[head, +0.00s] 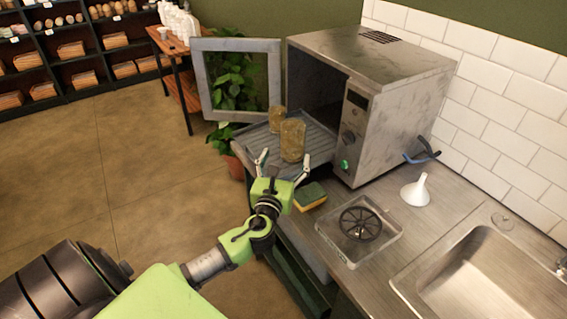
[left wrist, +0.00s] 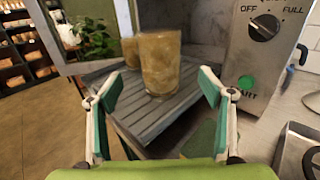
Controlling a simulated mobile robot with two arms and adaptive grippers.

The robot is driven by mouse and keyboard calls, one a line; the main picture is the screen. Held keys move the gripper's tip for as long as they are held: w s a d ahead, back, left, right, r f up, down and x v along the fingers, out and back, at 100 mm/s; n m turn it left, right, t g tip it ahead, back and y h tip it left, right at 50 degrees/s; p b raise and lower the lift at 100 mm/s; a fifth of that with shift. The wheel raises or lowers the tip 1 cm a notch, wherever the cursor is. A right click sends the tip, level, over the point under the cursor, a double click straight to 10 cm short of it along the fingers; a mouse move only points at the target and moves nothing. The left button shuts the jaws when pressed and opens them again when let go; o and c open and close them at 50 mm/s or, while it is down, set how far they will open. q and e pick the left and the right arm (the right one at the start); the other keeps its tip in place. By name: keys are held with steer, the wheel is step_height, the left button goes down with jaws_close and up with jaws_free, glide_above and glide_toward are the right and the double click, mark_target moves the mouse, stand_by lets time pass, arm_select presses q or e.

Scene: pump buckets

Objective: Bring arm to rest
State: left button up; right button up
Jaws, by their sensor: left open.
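My left gripper (head: 282,168) is green with white and teal fingers. It is open and empty, in front of the open oven. In the left wrist view its spread fingertips (left wrist: 160,85) frame a jar-like glass with brownish contents (left wrist: 160,62). That front glass (head: 292,140) stands upright on a ribbed grey tray (head: 320,146) pulled out of the oven (head: 375,70). A second, similar glass (head: 277,120) stands behind it, partly hidden. The fingers do not appear to touch either glass. My right gripper is not in view.
The oven door (head: 201,85) is swung open to the left. A sponge (head: 310,196), a clear container with a black wheel-shaped part (head: 360,228), a white funnel (head: 416,190) and a sink (head: 490,285) are on the counter at right. The floor at left is clear.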

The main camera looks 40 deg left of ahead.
arm_select(q)
steer(key=shift+v, duration=1)
